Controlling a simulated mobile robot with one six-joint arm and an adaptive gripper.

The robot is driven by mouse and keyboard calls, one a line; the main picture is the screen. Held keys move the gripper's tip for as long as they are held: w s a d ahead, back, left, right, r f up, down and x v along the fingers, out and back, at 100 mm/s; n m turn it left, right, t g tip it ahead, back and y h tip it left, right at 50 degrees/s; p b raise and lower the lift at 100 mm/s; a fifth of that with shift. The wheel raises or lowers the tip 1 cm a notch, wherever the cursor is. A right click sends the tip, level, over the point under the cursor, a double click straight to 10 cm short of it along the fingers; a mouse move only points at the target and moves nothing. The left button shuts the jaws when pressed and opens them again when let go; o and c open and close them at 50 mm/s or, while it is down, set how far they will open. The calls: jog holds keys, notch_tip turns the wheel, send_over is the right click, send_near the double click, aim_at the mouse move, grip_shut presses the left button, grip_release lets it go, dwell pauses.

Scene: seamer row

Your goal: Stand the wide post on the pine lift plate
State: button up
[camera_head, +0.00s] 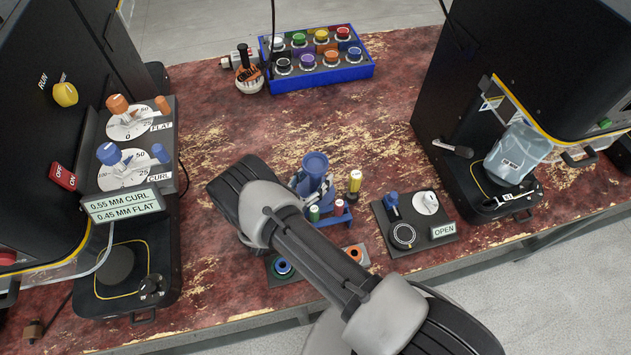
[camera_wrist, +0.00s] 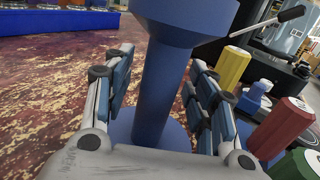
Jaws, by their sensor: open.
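A blue post (camera_head: 315,170) with a broad flared top stands upright near the table's middle; I take it as the wide post, though no label shows. In the wrist view the post (camera_wrist: 165,90) rises between the spread fingers of my gripper (camera_wrist: 160,80), which is open around it. A dark round plate (camera_head: 115,264) sits at the base of the left machine. Another dark plate (camera_head: 493,176) at the right machine is partly covered by a clear guard. I cannot tell which is pine.
Yellow (camera_head: 355,181), red and green capped pieces stand close right of the post. A dark panel (camera_head: 440,235) marked OPEN lies farther right. A blue box of coloured knobs (camera_head: 320,83) is at the back. The table between is mostly clear.

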grip_shut()
dwell(0.7)
